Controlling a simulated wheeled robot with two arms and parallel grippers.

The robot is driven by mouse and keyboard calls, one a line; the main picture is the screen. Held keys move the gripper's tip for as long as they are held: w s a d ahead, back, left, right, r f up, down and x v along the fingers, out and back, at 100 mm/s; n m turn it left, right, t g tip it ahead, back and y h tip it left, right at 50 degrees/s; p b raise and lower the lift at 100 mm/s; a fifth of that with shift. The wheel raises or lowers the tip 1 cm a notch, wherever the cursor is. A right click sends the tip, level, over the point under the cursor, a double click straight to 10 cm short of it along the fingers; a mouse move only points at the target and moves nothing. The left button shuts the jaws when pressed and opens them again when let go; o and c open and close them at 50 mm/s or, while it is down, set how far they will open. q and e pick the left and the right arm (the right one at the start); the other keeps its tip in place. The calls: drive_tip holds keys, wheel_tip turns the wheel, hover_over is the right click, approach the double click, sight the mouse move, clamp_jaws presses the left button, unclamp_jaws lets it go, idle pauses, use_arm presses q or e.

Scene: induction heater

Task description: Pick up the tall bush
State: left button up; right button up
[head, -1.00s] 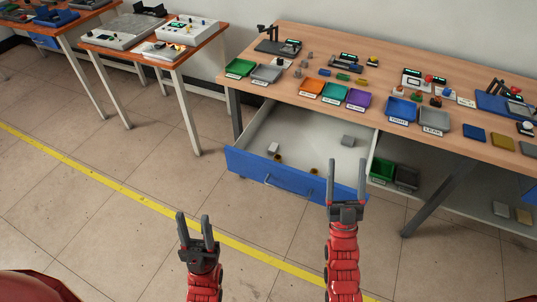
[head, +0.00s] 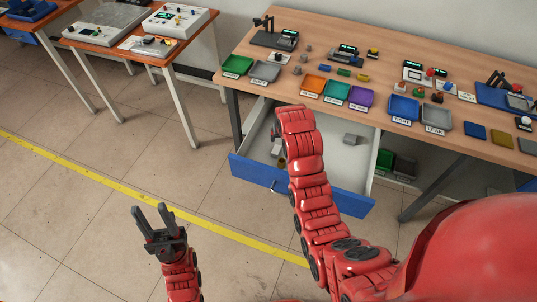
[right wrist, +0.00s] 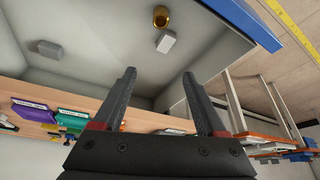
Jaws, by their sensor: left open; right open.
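The blue-fronted drawer (head: 345,200) under the long table is open. A brass ring-shaped bush (right wrist: 161,16) lies on its floor in the right wrist view, next to a small light grey block (right wrist: 166,41). In the head view a brownish bush (head: 281,163) shows beside my right arm; I cannot tell whether it is the tall one. My right gripper (right wrist: 160,76) is open and empty inside or just over the drawer, with the bush beyond its fingertips. In the head view my right arm hides most of it. My left gripper (head: 150,210) is open and empty over the floor.
Another grey block (head: 350,140) lies in the drawer's right part. The tabletop (head: 400,62) above carries coloured trays, blocks and devices along its front edge. A second table (head: 130,55) stands at the left. The floor in front is clear.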

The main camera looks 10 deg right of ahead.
drive_tip(key=s+a+g, duration=0.1)
drive_tip(key=s+g, duration=0.1)
drive_tip(key=p, duration=0.3)
hover_over(282, 161)
drive_tip(key=s+a, duration=0.1)
wheel_tip(282, 161, down, 11)
drive_tip(key=shift+s+a+r, duration=0.1)
drive_tip(key=shift+s+r, duration=0.05)
drive_tip(key=shift+r, duration=0.05)
drive_tip(key=shift+s+d+f+p, duration=0.1)
drive_tip(key=shift+d+f+p, duration=0.1)
drive_tip(key=shift+f+p, duration=0.5)
drive_tip(key=shift+s+d+f+p, duration=0.1)
drive_tip(key=shift+d+f+p, duration=0.15)
drive_tip(key=shift+f, duration=0.7)
drive_tip(key=shift+b+x, duration=0.45)
drive_tip(key=shift+x, duration=0.75)
drive_tip(key=shift+a, duration=0.1)
clamp_jaws()
